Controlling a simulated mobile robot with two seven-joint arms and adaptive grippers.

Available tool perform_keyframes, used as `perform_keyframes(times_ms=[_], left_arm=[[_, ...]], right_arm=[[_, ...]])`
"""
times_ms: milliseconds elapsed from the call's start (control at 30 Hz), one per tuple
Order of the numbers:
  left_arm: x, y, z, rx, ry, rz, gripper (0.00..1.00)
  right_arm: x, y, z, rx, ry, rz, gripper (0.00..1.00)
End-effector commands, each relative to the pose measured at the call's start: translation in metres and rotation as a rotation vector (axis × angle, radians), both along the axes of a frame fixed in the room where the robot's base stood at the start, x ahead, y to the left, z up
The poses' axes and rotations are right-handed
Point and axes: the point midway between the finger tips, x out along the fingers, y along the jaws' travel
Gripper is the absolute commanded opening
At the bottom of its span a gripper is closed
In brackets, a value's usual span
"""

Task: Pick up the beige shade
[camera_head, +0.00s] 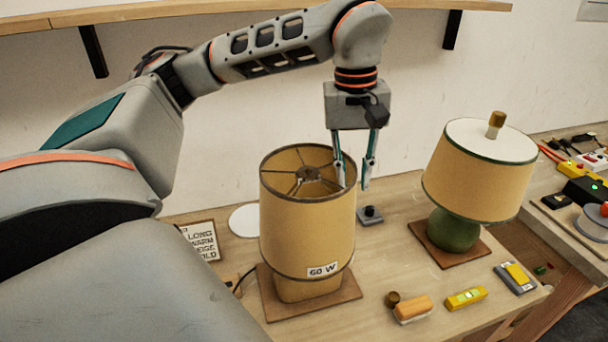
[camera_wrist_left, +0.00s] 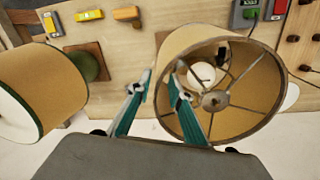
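A beige shade (camera_head: 308,225) with dark trim and a "60 W" label stands upright over a base on a brown square board. In the left wrist view, its open top (camera_wrist_left: 225,90) shows wire spokes and a white round thing inside. My left gripper (camera_head: 352,186) points down at the shade's right rim, one finger inside the rim and one outside. In the left wrist view, the fingers (camera_wrist_left: 161,82) are apart, with the shade's wall between them; I cannot tell whether they touch it. My right gripper is not in view.
A second lamp (camera_head: 478,170) with a green-trimmed shade stands to the right. In front lie an orange-and-white block (camera_head: 412,309), a yellow level (camera_head: 466,298) and a grey-yellow box (camera_head: 515,277). A sign (camera_head: 202,241) and white disc (camera_head: 243,221) are at left; a wall shelf is above.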

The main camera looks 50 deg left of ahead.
Motion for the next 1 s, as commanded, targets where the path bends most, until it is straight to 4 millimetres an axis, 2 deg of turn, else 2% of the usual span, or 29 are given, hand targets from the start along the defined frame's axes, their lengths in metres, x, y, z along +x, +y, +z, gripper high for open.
perform_keyframes(times_ms=[500, 800, 833, 900, 1000], left_arm=[[0.002, -0.005, -0.057, -0.001, 0.002, 0.003, 0.2], [0.003, -0.006, -0.062, -0.002, -0.001, 0.004, 0.2], [0.003, -0.006, -0.062, -0.001, 0.0, 0.004, 0.17], [0.003, -0.005, -0.062, -0.001, 0.0, 0.004, 0.0], [0.003, -0.005, -0.062, -0.002, 0.0, 0.004, 0.0]], right_arm=[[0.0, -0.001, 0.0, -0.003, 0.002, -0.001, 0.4], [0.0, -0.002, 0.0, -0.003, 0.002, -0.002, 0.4], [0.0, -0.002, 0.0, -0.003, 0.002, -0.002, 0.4], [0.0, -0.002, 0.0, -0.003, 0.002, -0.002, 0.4], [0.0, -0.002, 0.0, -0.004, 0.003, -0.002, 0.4]])
